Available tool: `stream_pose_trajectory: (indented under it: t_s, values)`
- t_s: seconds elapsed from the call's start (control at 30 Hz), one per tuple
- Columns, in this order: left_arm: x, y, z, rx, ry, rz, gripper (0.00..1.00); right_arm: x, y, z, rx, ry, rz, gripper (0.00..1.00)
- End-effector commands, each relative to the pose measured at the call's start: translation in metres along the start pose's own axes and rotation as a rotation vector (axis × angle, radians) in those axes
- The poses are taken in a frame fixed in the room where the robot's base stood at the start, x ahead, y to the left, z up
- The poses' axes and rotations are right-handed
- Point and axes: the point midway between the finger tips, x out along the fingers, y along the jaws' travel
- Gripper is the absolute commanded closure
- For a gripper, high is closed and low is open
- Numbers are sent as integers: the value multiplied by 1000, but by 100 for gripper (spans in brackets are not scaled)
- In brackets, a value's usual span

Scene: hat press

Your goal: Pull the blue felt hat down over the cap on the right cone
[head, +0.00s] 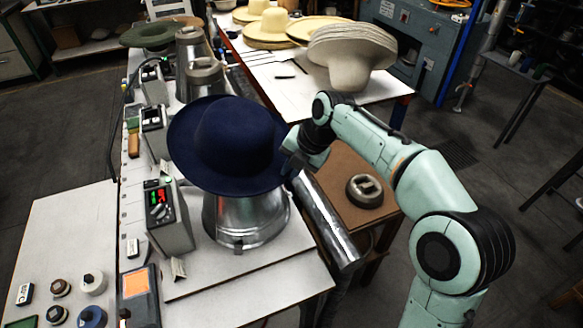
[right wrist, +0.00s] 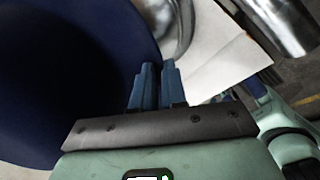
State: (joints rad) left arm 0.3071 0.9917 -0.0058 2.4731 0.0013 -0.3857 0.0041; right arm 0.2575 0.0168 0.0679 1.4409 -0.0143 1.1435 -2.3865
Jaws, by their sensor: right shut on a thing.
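The dark blue felt hat (head: 228,140) sits over the top of the nearest metal cone (head: 245,222), its wide brim a little tilted and spread above the cone's flared body. The cap is hidden under the hat. My right gripper (head: 291,166) is at the right edge of the brim, shut on it. In the right wrist view the hat (right wrist: 65,70) fills the left side, and the two fingers of the right gripper (right wrist: 158,75) stand close together beside it; the pinched felt is hard to make out. My left gripper is not in view.
A control box (head: 168,215) with lit digits stands left of the cone. More metal cones (head: 205,75) stand behind, one near a green hat (head: 148,34). A slanted metal tube (head: 328,218) lies right of the cone. Stacked pale hats (head: 350,50) sit on the back table.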

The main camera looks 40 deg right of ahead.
Motion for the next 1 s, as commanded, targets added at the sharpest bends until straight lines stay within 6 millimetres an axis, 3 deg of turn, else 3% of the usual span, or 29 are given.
stream_pose_trajectory:
  t_s: [1.0]
  values:
    - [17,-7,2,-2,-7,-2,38,20,-7,0,0,-1,1,100]
